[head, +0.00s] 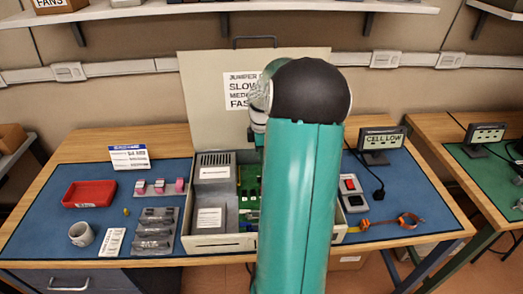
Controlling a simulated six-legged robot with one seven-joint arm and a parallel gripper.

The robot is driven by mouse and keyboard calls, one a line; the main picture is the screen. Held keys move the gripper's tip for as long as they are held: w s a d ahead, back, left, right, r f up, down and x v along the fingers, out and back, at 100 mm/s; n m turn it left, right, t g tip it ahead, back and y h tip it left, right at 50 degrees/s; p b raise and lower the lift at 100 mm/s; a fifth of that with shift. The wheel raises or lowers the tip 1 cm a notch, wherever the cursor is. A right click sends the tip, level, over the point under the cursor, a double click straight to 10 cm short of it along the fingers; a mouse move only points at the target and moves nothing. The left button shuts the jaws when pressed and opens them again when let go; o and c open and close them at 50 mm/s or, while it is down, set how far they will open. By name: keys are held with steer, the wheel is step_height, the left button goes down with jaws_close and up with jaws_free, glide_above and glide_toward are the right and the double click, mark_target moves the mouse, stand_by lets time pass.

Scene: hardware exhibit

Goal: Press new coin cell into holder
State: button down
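An open beige case (218,243) stands in the middle of the blue mat, its lid (205,85) raised behind it. Inside are a grey metal box (213,180) and a strip of green circuit board (250,185). My teal arm covers the right part of the case, and I cannot make out a coin cell holder. A white card with small marks (114,242) lies at the front left; I cannot tell whether it holds coin cells. My gripper is not visible; my arm blocks the view.
A switch box (352,193) and an orange strap (408,220) lie right.

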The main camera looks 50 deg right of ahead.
steer(key=f, duration=0.2)
steer(key=shift+s+a+f, duration=0.2)
steer(key=shift+a+f, duration=0.05)
steer(key=shift+f, duration=1.45)
steer(key=shift+d, duration=0.15)
steer(key=shift+f, duration=1.7)
stand_by(1.6)
steer(key=c, duration=1.6)
jaws_free()
steer(key=shift+s+f, duration=0.1)
steer(key=shift+o, duration=0.2)
